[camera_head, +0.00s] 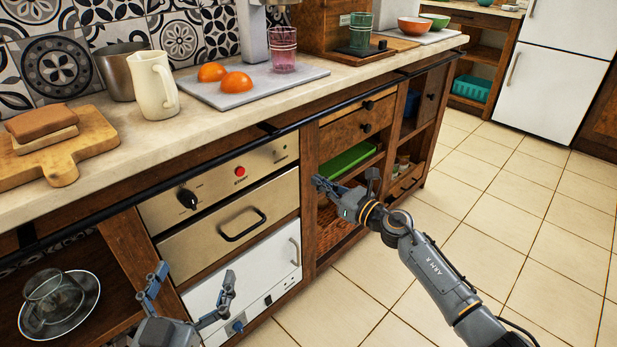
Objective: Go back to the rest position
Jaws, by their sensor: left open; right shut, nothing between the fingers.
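My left gripper (190,284) is at the bottom left, in front of the white appliance front under the counter. Its two fingers are spread and nothing is between them. My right gripper (345,184) is in front of the open shelving, near the green tray. It is shut and holds nothing. Its arm comes in from the bottom right. Neither gripper visibly holds any object.
The counter (230,108) carries a cutting board with bread (85,150), a cream pitcher (153,85), a grey board with orange halves (300,77), and glasses. An open left shelf holds a glass cup on a saucer (50,332). Tiled floor (540,240) is clear at right.

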